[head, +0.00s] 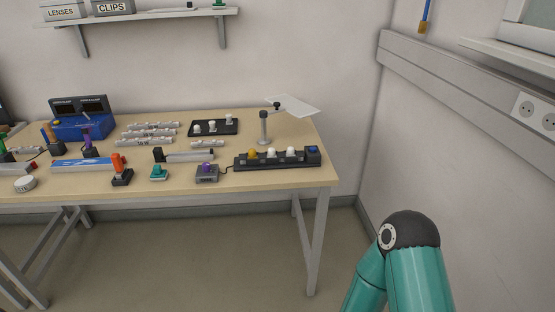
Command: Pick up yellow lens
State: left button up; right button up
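A small yellow dome (252,153), likely the yellow lens, sits at the left end of a dark strip-shaped holder (245,163) near the right front part of the table. White domes (271,152) stand in the same holder to its right, and a blue piece (312,149) is at its right end. Neither gripper is in view. Only a teal arm link of mine shows at the lower right, well away from the yellow dome.
A wall (470,150) is at the right. The floor in front is clear.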

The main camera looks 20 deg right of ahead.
aim_at(252, 154)
jog(key=u, duration=0.15)
jog(key=i, duration=0.85)
